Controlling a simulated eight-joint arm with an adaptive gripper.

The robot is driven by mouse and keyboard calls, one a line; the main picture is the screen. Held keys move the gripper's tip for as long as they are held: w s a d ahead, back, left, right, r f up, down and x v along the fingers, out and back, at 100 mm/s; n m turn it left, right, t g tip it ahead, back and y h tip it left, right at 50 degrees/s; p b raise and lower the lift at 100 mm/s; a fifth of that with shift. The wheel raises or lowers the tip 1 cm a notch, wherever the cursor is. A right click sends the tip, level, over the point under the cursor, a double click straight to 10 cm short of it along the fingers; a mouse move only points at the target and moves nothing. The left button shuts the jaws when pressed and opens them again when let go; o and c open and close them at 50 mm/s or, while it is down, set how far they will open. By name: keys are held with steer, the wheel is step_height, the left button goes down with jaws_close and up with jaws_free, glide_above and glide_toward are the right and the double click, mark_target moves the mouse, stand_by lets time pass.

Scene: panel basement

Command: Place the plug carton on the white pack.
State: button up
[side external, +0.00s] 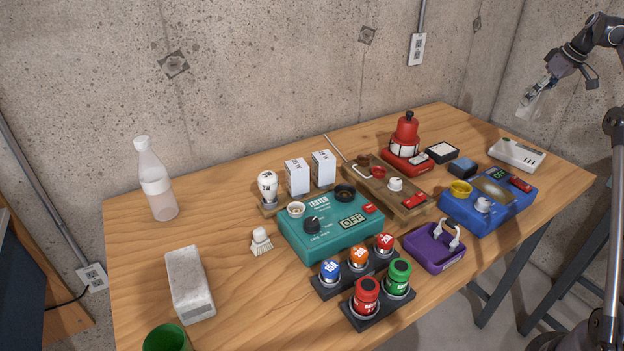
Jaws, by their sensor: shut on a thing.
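My gripper (538,92) is at the upper right, high above the table's right end and in front of the wall. It is shut on a small pale thing (527,97), which hangs at its tips. The thing is too small and blurred to tell whether it is the plug carton. Two upright white cartons with dark print, a left one (298,177) and a right one (323,168), stand behind the teal tester. A whitish block-like pack (190,284) lies flat at the left front of the table, far from my gripper. Its top looks bare.
A clear bottle (157,185), green cup (166,338) and brush (260,241) are on the left.

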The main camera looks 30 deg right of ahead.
glide_above(513, 153)
steer(key=shift+f, duration=6.05)
steer(key=shift+f, duration=0.1)
steer(key=o, duration=1.2)
steer(key=shift+o, duration=0.2)
